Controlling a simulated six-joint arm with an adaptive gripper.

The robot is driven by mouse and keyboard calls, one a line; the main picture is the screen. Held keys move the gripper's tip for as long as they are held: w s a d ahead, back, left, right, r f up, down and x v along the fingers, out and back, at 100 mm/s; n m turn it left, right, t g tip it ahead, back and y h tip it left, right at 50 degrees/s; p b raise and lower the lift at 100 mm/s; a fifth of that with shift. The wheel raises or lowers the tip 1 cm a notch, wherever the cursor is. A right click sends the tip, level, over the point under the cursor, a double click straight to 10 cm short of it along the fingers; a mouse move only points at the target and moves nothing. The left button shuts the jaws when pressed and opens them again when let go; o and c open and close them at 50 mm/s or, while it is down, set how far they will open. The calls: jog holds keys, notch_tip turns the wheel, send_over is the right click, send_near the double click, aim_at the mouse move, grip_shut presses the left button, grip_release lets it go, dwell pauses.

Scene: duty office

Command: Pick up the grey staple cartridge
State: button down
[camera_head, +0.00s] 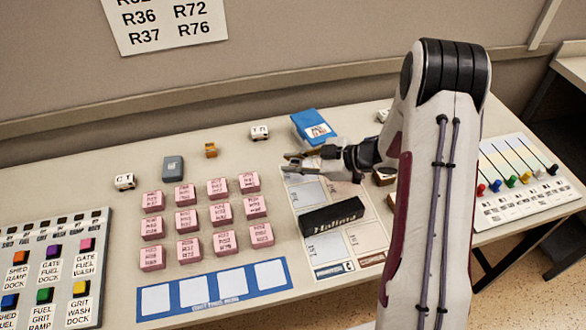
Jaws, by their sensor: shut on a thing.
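My gripper (300,162) reaches in from the right over the printed mat, just in front of the blue box. It is shut on a small grey piece (330,152), which seems to be the grey staple cartridge. The fingers hide most of the piece, so its outline is hard to make out. I cannot tell whether it is clear of the mat.
A blue box (308,124) stands behind the gripper, and a black "Halima" box (332,217) lies in front on the mat (356,240). Several pink blocks (217,188) stand left. A slider panel (520,180) is right.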

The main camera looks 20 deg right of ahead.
aim_at(294, 160)
jog(key=shift+r, duration=3)
jog(key=shift+d, duration=0.15)
